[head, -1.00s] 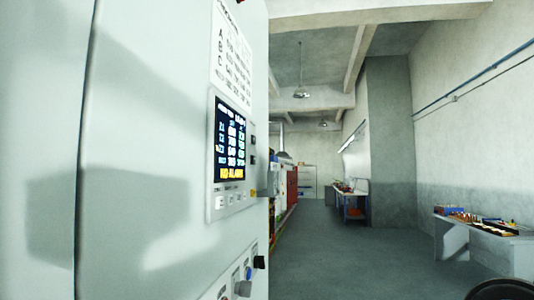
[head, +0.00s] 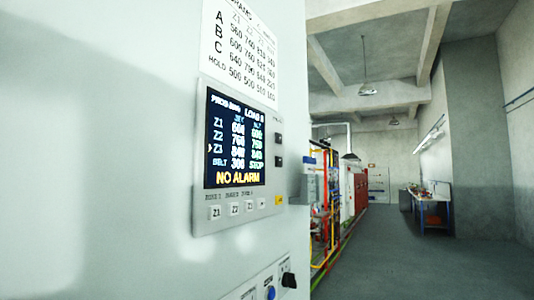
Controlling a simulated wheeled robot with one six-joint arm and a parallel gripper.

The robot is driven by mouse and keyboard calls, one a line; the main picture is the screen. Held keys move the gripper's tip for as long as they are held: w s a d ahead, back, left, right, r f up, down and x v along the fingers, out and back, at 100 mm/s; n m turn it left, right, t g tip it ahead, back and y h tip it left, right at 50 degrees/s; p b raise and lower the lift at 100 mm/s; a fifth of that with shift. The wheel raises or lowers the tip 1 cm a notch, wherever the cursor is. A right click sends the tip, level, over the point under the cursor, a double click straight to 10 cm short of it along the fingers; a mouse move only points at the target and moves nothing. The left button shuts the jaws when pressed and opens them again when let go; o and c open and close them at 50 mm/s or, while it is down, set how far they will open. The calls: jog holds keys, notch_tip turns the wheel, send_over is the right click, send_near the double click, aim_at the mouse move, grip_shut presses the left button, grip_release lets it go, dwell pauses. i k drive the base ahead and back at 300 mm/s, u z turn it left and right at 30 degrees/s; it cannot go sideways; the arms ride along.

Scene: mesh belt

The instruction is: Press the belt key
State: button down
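A control panel (head: 198,215) is set in a pale cabinet front and seen at a slant. Its screen (head: 235,140) lists Z1, Z2, Z3 and a belt row that seems to read STOP, with a small arrow beside Z3 and "NO ALARM" in yellow below. Under the screen is a row of small pale keys, marked Z1 (head: 215,212), Z2 (head: 234,209) and Z3 (head: 249,206). A further key (head: 262,202) sits at the right end; its mark is too small to read, so I cannot tell if it is the belt key. My gripper is not in view.
A printed settings chart (head: 240,45) is above the panel. A black knob (head: 288,280) and a blue button (head: 271,293) are lower down. Machinery with red and yellow parts (head: 325,200) stands beyond the cabinet. The grey floor (head: 410,260) at right is clear.

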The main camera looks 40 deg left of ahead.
aim_at(260, 201)
jog(key=i, duration=1.2)
jog(key=u, duration=2.55)
